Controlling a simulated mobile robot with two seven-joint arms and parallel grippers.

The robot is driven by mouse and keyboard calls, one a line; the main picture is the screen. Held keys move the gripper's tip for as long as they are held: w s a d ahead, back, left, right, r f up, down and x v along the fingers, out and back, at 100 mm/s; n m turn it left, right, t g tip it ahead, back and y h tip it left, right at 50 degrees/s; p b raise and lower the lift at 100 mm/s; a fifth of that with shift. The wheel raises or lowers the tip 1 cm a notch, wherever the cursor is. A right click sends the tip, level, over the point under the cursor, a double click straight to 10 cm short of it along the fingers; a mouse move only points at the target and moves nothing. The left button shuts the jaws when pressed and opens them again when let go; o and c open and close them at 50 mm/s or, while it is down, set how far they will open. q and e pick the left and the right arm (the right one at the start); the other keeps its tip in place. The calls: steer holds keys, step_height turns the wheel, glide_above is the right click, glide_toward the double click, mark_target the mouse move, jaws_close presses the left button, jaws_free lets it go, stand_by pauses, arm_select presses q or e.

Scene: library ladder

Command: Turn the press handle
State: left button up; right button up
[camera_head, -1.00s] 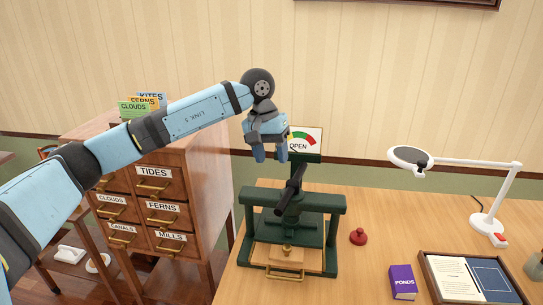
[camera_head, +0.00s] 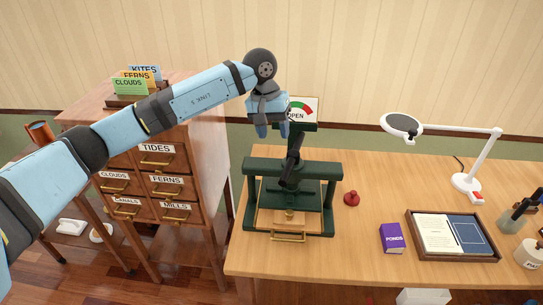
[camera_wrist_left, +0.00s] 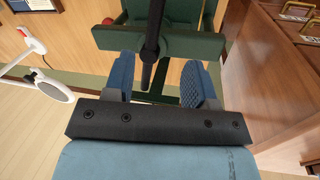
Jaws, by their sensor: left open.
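The green press (camera_head: 329,190) stands on the left part of the wooden desk. Its dark bar handle (camera_head: 291,170) sits on top and points roughly front to back. A sign reading OPEN with a green and red dial (camera_head: 302,109) stands behind it. My left gripper (camera_head: 272,132) is open and empty, above and a little left of the handle's far end. In the left wrist view the handle (camera_wrist_left: 152,45) runs down from the press beam (camera_wrist_left: 110,38), and its end lines up between my open fingers (camera_wrist_left: 158,68); contact cannot be told. My right gripper is out of view.
A drawer cabinet (camera_head: 208,150) with a card tray on top stands left of the desk (camera_head: 370,190). Right of the press are a red knob (camera_head: 351,198), a purple PONDS box (camera_head: 392,238), a framed tray (camera_head: 455,258), a white magnifier lamp (camera_head: 478,165) and jars (camera_head: 513,220).

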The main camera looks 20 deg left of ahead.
arm_select(q)
steer(key=p, duration=0.1)
glide_toward(284, 173)
steer(key=f, duration=0.2)
steer(key=d+f+p, duration=0.1)
steer(key=f, duration=0.2)
steer(key=d+f+p, duration=0.1)
steer(key=f, duration=0.2)
steer(key=shift+f, duration=0.75)
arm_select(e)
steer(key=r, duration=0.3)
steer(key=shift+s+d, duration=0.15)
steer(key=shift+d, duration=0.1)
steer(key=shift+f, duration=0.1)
arm_select(q)
steer(key=shift+c, duration=0.7)
steer(key=c, duration=0.7)
jaws_close()
